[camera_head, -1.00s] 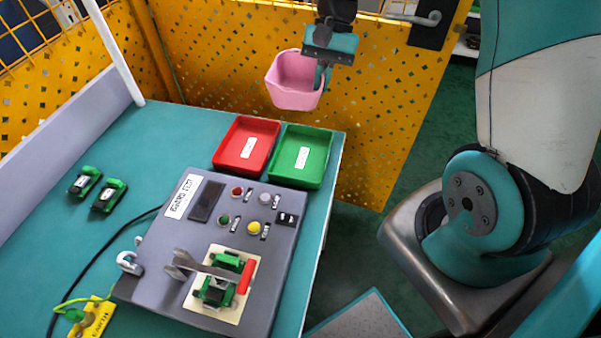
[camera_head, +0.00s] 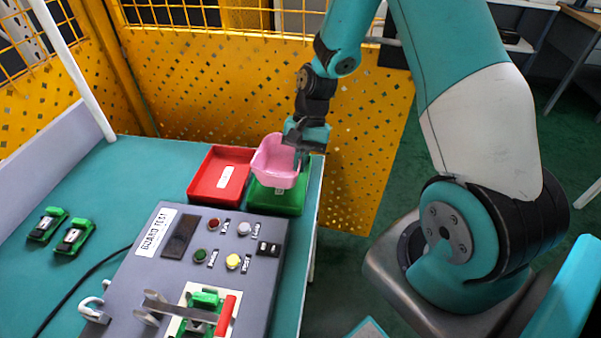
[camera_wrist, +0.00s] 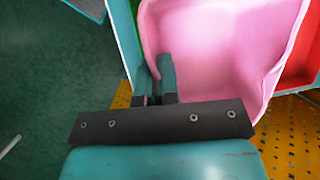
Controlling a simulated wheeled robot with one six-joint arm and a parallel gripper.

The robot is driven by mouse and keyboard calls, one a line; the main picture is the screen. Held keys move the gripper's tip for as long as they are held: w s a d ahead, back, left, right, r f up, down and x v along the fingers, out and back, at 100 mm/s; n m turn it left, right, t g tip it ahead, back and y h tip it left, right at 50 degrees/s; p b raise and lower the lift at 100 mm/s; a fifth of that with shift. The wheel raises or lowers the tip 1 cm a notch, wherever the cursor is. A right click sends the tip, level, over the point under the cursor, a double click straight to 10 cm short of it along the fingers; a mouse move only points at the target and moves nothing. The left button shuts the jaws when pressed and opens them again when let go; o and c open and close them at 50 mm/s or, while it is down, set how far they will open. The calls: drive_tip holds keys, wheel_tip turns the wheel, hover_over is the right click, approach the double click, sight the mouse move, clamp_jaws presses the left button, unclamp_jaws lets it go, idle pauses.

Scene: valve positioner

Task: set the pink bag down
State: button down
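The pink bag (camera_head: 275,160) is an open-topped pink container at the back right of the table. It overlaps the green tray (camera_head: 277,205) in the head view; whether it touches the tray I cannot tell. My gripper (camera_head: 301,152) is at the bag's right edge. In the wrist view, my gripper's fingers (camera_wrist: 156,82) are close together on the wall of the pink bag (camera_wrist: 215,50). The bag's underside and most of the green tray's floor are hidden.
A red tray (camera_head: 221,176) stands left of the green tray. The grey test panel (camera_head: 205,262) with buttons and a clamp lies in front. Two green modules (camera_head: 60,230) sit at left. A yellow perforated guard (camera_head: 240,80) rises behind the table.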

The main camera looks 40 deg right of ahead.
drive_tip(key=shift+f, duration=1.9)
drive_tip(key=shift+f, duration=0.2)
drive_tip(key=c, duration=1.4)
unclamp_jaws()
drive_tip(key=shift+o, duration=0.2)
drive_tip(key=v, duration=1.2)
drive_tip(key=s+a+r+n, duration=0.2)
drive_tip(key=a+r+n, duration=0.1)
drive_tip(key=a+r, duration=0.2)
drive_tip(key=s+a+r+n+t, duration=0.1)
drive_tip(key=s+a+r+n, duration=0.4)
drive_tip(key=s, duration=0.4)
drive_tip(key=s+a+r+n+t, duration=0.1)
drive_tip(key=s+a+r+n, duration=0.3)
drive_tip(key=s+a+n, duration=0.4)
drive_tip(key=s+a, duration=0.1)
drive_tip(key=a, duration=0.1)
drive_tip(key=shift+a+r, duration=0.35)
drive_tip(key=shift+r, duration=0.05)
